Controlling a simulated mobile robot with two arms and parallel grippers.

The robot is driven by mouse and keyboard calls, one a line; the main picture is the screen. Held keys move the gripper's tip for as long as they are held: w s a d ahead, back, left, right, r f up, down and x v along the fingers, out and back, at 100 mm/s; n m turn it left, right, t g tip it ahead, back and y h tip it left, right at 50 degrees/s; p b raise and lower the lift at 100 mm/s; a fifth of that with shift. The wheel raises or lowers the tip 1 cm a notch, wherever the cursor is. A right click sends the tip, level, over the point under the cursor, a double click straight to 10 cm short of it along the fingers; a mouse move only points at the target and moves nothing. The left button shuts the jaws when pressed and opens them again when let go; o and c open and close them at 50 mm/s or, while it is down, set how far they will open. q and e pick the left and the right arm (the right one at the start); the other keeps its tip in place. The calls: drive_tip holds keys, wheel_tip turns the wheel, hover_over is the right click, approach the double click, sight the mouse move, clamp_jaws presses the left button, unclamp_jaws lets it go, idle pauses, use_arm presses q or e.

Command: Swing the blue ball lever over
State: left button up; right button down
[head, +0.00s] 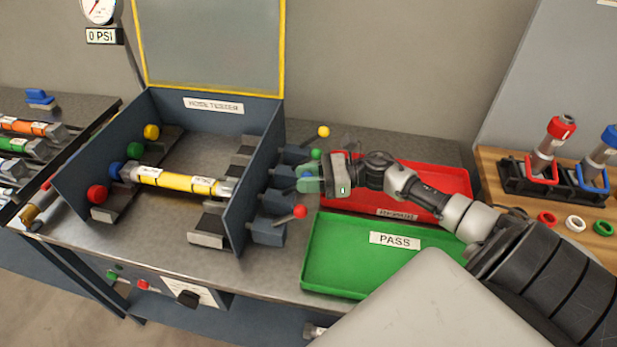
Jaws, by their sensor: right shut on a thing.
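The hose tester (262,182) is an open blue-grey box with ball-tipped levers on its right outer side. My right gripper (308,178) reaches in from the right and is shut on the blue ball lever (306,175). Its fingers cover most of that ball and arm, so the lever's exact angle is hard to tell. The yellow ball lever (323,132) and green ball lever (316,154) stand behind it, and the red ball lever (300,211) is in front. My left gripper is not in view.
A yellow hose (180,181) lies across the tester in line with the blue knob. The raised yellow-framed lid (213,45) stands behind. A gauge (98,8) sits above a 0 PSI label. A red tray (455,180) and green PASS tray (345,262) lie under and beside my right arm.

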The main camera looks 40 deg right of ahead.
drive_tip(key=w+r+g+h+p, duration=0.1)
drive_tip(key=w+a+r+g+h+p, duration=0.1)
drive_tip(key=p, duration=0.1)
drive_tip(key=shift+a+m+h, duration=0.25)
drive_tip(key=shift+m+h, duration=0.05)
drive_tip(key=shift+m, duration=0.1)
drive_tip(key=shift+w+a+r+g+h+p, duration=0.1)
drive_tip(key=shift+w+a+g+h+p, duration=0.3)
drive_tip(key=shift+g+h+p, duration=0.25)
drive_tip(key=shift+w+a+g+p, duration=0.15)
drive_tip(key=shift+w+g+p, duration=0.1)
drive_tip(key=shift+p, duration=0.15)
drive_tip(key=shift+h, duration=0.25)
drive_tip(key=c, duration=0.8)
unclamp_jaws()
drive_tip(key=shift+f, duration=0.2)
drive_tip(key=shift+s, duration=0.1)
